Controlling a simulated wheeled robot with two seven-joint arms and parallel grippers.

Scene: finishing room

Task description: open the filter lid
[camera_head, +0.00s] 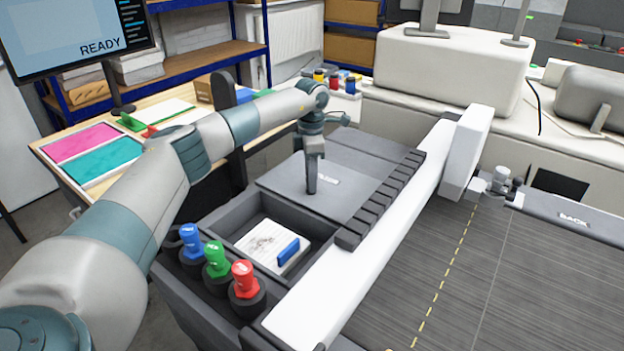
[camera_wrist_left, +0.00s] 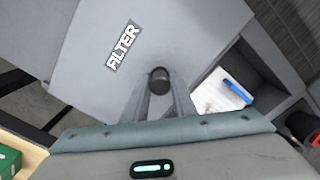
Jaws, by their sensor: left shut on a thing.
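The filter lid (camera_head: 285,183) is a flat grey panel on the dark bench unit, left of the long white beam. Its white label, partly behind my gripper in the head view, reads FILTER (camera_wrist_left: 122,48) in the left wrist view. The lid (camera_wrist_left: 85,50) fills much of that view and looks about flat. My left gripper (camera_head: 311,188) points down on the lid. It is shut on a dark round knob (camera_wrist_left: 160,76) near the lid's edge. The knob is hidden by the fingers in the head view. My right gripper is not in view.
Blue, green and red bottles (camera_head: 243,279) stand at the near corner. A row of dark blocks (camera_head: 375,203) runs along the lid's right side.

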